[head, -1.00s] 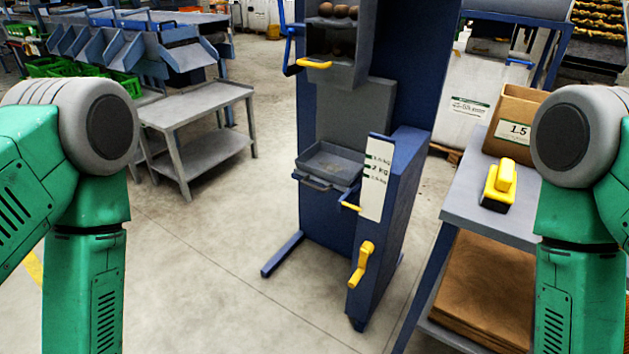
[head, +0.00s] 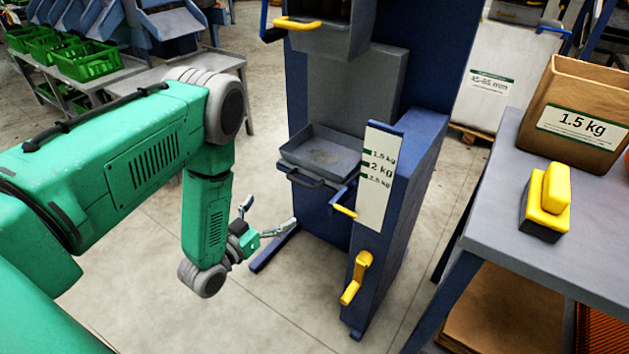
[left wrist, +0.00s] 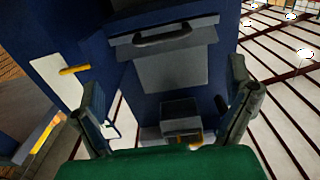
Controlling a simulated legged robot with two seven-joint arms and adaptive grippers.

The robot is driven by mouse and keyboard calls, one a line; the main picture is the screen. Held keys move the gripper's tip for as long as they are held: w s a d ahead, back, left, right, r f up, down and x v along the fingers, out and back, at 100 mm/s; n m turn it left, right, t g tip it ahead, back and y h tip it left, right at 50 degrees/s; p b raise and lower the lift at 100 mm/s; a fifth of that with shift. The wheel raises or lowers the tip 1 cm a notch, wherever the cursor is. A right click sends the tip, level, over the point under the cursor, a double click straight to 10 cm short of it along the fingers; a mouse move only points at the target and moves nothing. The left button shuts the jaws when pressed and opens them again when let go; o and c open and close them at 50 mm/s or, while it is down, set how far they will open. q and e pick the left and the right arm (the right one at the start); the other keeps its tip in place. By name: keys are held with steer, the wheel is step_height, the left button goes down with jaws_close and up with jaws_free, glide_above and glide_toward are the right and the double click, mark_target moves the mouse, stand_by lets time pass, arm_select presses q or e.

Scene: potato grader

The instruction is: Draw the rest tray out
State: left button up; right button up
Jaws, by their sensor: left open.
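The rest tray (head: 322,150) is a shallow grey tray on the front of the blue grader, with a dark bar handle (head: 305,180) on its near edge. My left gripper (head: 267,216) is open and empty, below and to the left of the handle, apart from it. In the left wrist view the tray's handle (left wrist: 163,36) shows near the top, beyond the spread fingers of my left gripper (left wrist: 168,92). My right gripper is out of view.
The blue grader column (head: 405,190) carries a weight scale and a yellow crank (head: 357,278). A blue foot (head: 274,250) extends along the floor near my left gripper. A grey table (head: 480,215) at right holds a paper bag (head: 575,115) and a yellow-black tool (head: 546,203).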

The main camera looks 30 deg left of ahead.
arm_select(q)
steer(key=b, duration=0.1)
glide_toward(299, 180)
steer(key=w+d, duration=0.2)
steer(key=w, duration=0.3)
steer(key=w+a+b, duration=0.1)
steer(key=w, duration=0.1)
steer(key=w+f+b, duration=0.1)
steer(key=w, duration=0.1)
steer(key=shift+w+a, duration=0.25)
steer(key=shift+w+d+r, duration=0.1)
steer(key=shift+w+d, duration=0.15)
steer(key=shift+d, duration=0.1)
steer(key=shift+d+r, duration=0.25)
steer(key=shift+d, duration=0.25)
steer(key=shift+a+f, duration=0.2)
steer(key=shift+a, duration=0.4)
steer(key=c, duration=1.5)
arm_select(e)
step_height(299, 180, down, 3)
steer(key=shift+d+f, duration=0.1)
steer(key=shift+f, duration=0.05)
